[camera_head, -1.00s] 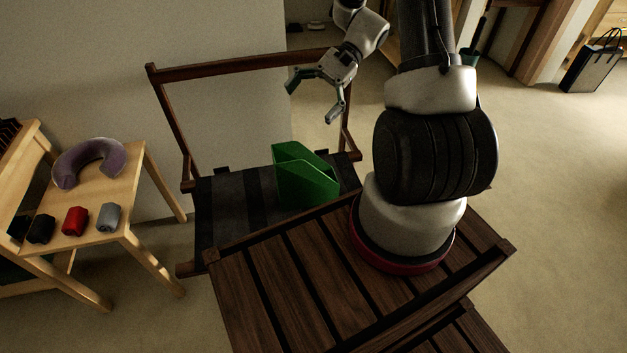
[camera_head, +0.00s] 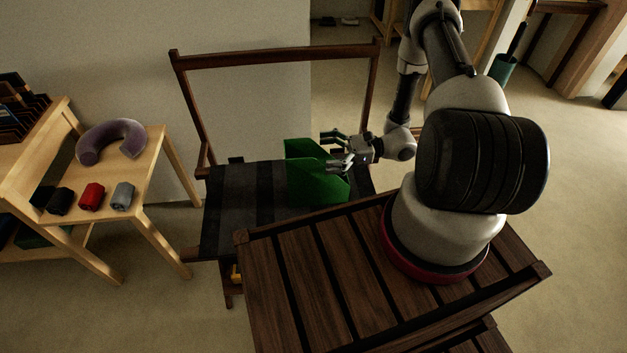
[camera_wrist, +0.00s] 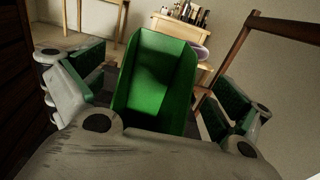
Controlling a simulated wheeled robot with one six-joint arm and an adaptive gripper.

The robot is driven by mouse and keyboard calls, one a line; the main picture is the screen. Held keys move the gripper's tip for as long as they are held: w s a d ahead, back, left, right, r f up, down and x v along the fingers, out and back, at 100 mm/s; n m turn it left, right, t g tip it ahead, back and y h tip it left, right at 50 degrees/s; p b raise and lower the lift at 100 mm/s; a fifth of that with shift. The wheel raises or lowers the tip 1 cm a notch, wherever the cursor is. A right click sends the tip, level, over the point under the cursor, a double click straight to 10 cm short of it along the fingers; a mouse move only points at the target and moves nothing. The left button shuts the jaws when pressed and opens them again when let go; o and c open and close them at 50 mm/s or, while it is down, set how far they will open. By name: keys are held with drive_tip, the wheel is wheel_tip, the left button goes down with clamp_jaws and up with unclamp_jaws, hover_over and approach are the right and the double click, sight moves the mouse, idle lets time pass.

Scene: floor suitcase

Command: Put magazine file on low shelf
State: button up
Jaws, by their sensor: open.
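The green magazine file (camera_head: 312,178) stands on the dark striped seat of a wooden-framed rack (camera_head: 230,205). My gripper (camera_head: 337,150) is open at the file's right side in the head view. In the wrist view the file (camera_wrist: 155,85) lies between the two spread fingers of my gripper (camera_wrist: 160,95), with visible room on both sides. I cannot tell whether a finger touches it. The low shelf is not clearly identifiable; a light wooden stand (camera_head: 145,165) with a low top is at the left.
The stand bears a purple neck pillow (camera_head: 110,140) and black, red (camera_head: 91,196) and grey (camera_head: 122,196) rolled items. Books (camera_head: 20,105) sit on a higher level behind. The rack's upright frame (camera_head: 275,58) rises behind the file.

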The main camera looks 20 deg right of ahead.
sight(312, 154)
drive_tip(key=shift+w+a, duration=0.2)
drive_tip(key=shift+a, duration=0.8)
drive_tip(key=shift+w+a, duration=0.15)
drive_tip(key=shift+a, duration=0.8)
